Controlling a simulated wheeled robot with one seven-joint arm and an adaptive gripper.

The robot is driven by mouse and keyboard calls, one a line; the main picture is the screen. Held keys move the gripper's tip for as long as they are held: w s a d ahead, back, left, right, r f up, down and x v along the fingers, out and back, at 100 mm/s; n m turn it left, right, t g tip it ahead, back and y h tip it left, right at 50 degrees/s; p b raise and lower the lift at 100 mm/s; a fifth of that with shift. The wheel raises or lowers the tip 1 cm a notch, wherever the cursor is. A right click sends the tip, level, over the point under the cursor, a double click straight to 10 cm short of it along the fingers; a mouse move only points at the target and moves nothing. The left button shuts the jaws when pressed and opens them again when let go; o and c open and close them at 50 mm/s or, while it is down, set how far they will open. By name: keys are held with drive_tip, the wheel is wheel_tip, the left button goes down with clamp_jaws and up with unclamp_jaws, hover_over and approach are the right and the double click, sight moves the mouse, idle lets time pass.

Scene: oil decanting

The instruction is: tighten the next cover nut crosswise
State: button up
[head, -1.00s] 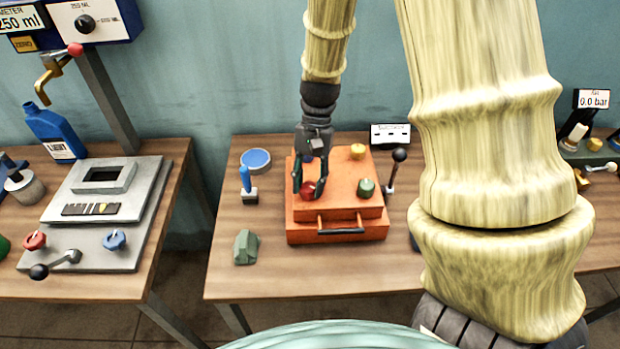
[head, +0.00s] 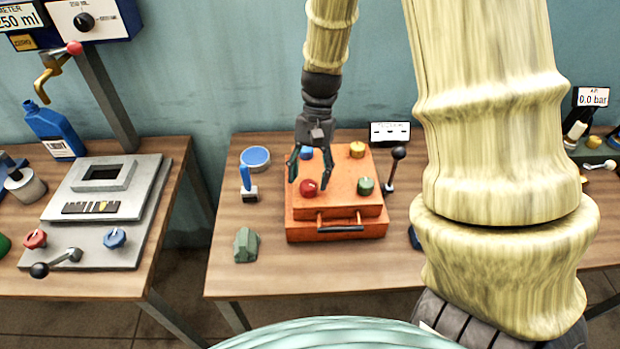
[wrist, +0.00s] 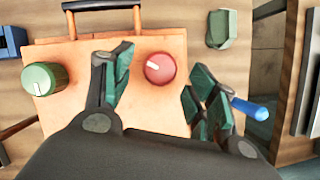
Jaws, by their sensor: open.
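An orange box (head: 336,227) with a dark front handle stands on the middle table, and its cover carries coloured nuts. My gripper (head: 311,181) is open above the red nut. In the wrist view the red nut (wrist: 160,68) with its white mark shows between the spread fingers (wrist: 153,92), apart from both. The green nut (wrist: 45,79) also has a white mark.
A blue-handled stamp-like tool (head: 247,184), a blue round dish (head: 255,159) and a green block (head: 245,245) stand left of the box. A black-knobbed lever (head: 395,168) stands close on its right. The table front is mostly clear.

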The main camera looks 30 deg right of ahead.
drive_tip(key=v, duration=1)
drive_tip(key=shift+s+r, duration=0.1)
drive_tip(key=shift+r, duration=0.05)
